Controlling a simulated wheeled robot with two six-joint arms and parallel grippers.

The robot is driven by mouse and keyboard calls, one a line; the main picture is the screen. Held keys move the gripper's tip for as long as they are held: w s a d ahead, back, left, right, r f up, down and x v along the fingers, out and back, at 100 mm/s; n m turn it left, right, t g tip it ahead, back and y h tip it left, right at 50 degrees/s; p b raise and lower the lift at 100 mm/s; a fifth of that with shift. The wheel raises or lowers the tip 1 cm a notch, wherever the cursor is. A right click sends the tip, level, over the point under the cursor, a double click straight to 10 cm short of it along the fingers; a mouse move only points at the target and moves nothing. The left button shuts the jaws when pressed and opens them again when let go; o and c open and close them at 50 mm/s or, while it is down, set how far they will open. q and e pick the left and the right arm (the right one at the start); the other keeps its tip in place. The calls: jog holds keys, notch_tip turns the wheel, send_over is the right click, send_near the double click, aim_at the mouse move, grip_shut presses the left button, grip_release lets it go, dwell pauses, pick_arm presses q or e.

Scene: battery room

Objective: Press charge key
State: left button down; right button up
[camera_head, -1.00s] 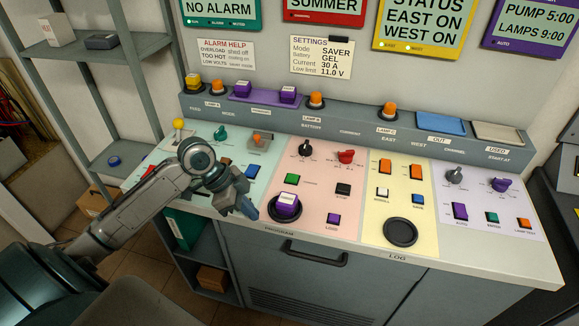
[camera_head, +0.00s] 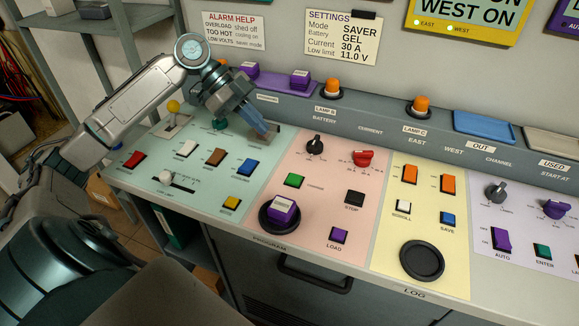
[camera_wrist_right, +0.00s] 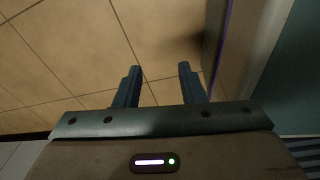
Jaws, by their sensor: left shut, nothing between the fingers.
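A green key (camera_head: 294,180) sits on the pink panel section (camera_head: 330,215), with a small blurred label beside it that may be the charge label. A black key marked STOP (camera_head: 355,198) and a purple key marked LOAD (camera_head: 338,235) are on the same section. My left gripper (camera_head: 264,128) is shut and empty, over the back of the pale green section, behind and left of the green key and apart from it. It hides part of what is behind it there. My right gripper (camera_wrist_right: 157,84) is open and empty above the tiled floor.
A purple block (camera_head: 282,209) sits in a round black holder in front of the green key. A black knob (camera_head: 315,145) and a red knob (camera_head: 363,158) stand behind. An empty round holder (camera_head: 421,260) is on the yellow section. A settings card (camera_head: 342,37) hangs on the wall.

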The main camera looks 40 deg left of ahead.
aim_at(299, 179)
jog(key=shift+w, duration=0.1)
